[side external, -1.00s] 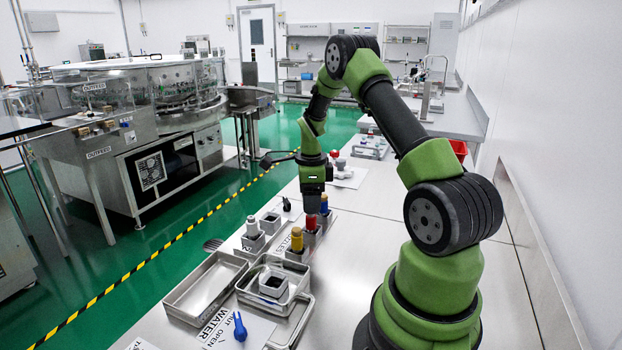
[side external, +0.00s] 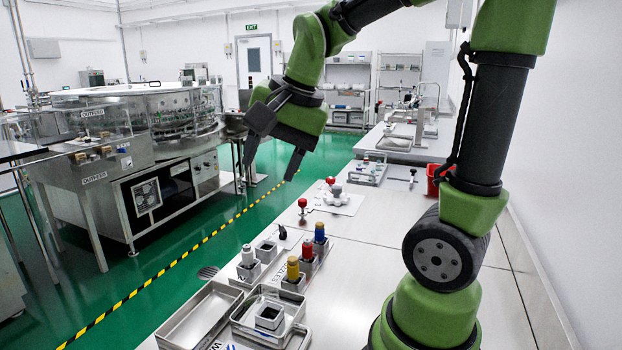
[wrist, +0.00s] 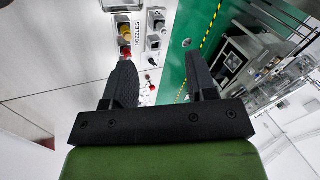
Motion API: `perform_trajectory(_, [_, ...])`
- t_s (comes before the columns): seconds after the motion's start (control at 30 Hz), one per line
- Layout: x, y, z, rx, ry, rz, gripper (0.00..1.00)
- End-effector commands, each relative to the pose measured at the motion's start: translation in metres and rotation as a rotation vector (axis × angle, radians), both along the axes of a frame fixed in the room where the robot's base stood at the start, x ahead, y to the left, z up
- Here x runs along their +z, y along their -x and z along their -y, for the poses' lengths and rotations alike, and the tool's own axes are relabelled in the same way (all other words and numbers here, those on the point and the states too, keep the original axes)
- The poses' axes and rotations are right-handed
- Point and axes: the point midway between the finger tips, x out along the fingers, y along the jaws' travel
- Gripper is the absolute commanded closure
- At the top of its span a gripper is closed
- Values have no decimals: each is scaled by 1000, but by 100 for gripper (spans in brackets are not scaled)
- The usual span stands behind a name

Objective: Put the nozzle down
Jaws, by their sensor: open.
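Red (side external: 307,248), yellow (side external: 293,268) and blue (side external: 319,233) nozzles stand upright in their square metal holders on the bench. A grey nozzle (side external: 247,255) stands in a holder to their left. My gripper (side external: 269,170) is open and empty, raised well above and to the left of the red nozzle, its fingers pointing down at a tilt. In the wrist view, nothing is between the spread fingertips (wrist: 160,60). The yellow nozzle (wrist: 124,34) and the red nozzle (wrist: 125,52) show beyond the left finger, which partly hides the red one.
An empty holder (side external: 266,249) stands beside the grey nozzle. Metal trays (side external: 200,318) lie at the front left, with a square cup (side external: 269,316) in one. Red knobs (side external: 302,203) and a grey valve (side external: 337,191) stand farther back. The bench right of the holders is clear.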

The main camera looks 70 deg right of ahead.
Motion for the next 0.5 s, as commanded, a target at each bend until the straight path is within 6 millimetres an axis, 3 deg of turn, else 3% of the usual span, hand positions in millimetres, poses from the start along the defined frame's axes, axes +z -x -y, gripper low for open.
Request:
perform_trajectory(0.1, [11, 36, -39, 326, 100, 111, 48])
perform_trajectory(0.2, [12, 60, -58, 545, 174, 187, 48])
perform_trajectory(0.33, [9, 81, -72, 725, 244, 256, 48])
perform_trajectory(0.5, [6, 89, -77, 805, 276, 285, 48])
